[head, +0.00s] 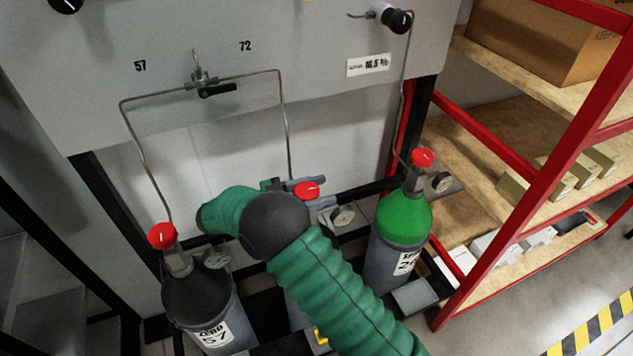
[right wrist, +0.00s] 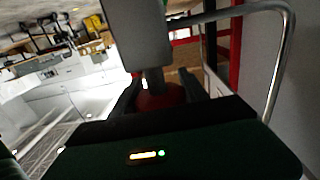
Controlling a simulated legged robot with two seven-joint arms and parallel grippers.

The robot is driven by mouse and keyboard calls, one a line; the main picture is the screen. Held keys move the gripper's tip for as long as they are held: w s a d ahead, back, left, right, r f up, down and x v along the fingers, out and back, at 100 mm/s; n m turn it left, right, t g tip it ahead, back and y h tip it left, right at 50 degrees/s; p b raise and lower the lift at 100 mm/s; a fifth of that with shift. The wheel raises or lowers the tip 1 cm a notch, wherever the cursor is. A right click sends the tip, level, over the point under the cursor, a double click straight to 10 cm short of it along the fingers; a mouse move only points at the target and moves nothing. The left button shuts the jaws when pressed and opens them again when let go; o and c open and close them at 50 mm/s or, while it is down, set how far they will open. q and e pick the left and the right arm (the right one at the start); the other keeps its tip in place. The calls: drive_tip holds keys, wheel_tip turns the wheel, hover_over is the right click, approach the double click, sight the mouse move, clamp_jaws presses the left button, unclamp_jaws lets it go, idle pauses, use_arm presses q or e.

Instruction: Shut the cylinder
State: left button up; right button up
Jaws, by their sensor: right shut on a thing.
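Three gas cylinders with red valve knobs stand in a row below the grey panel. The left cylinder (head: 200,300) is dark grey, labelled 57, with its red knob (head: 162,236) free. The right cylinder (head: 402,222) has a green shoulder and a free red knob (head: 422,159). The middle cylinder's body is mostly hidden behind my right arm. My right gripper (head: 311,191) is shut on the middle red knob (head: 306,189). In the right wrist view that red knob (right wrist: 160,97) sits between the two dark fingers. My left gripper is not in view.
Thin metal pipes (head: 287,130) run from the panel down to the cylinders. A small black-handled valve (head: 215,90) is on the panel. A red-framed shelf (head: 540,190) with boxes stands close on the right.

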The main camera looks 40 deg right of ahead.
drive_tip(key=m+g+p, duration=0.1)
drive_tip(key=r+m+g+y+p, duration=0.1)
drive_tip(key=g, duration=0.1)
drive_tip(key=shift+s+g, duration=0.15)
drive_tip(key=shift+g, duration=0.15)
drive_tip(key=shift+s+a+f+m+g+y+p, duration=0.1)
drive_tip(key=shift+m+g+y+p, duration=0.45)
drive_tip(key=shift+p, duration=0.15)
drive_tip(key=shift+s+a+f+m+g+y+p, duration=0.1)
drive_tip(key=shift+m+g+y+p, duration=0.35)
drive_tip(key=shift+m+g+p, duration=0.15)
drive_tip(key=o, duration=1.4)
drive_tip(key=shift+f, duration=0.1)
drive_tip(key=shift+c, duration=0.2)
drive_tip(key=shift+d+f, duration=0.1)
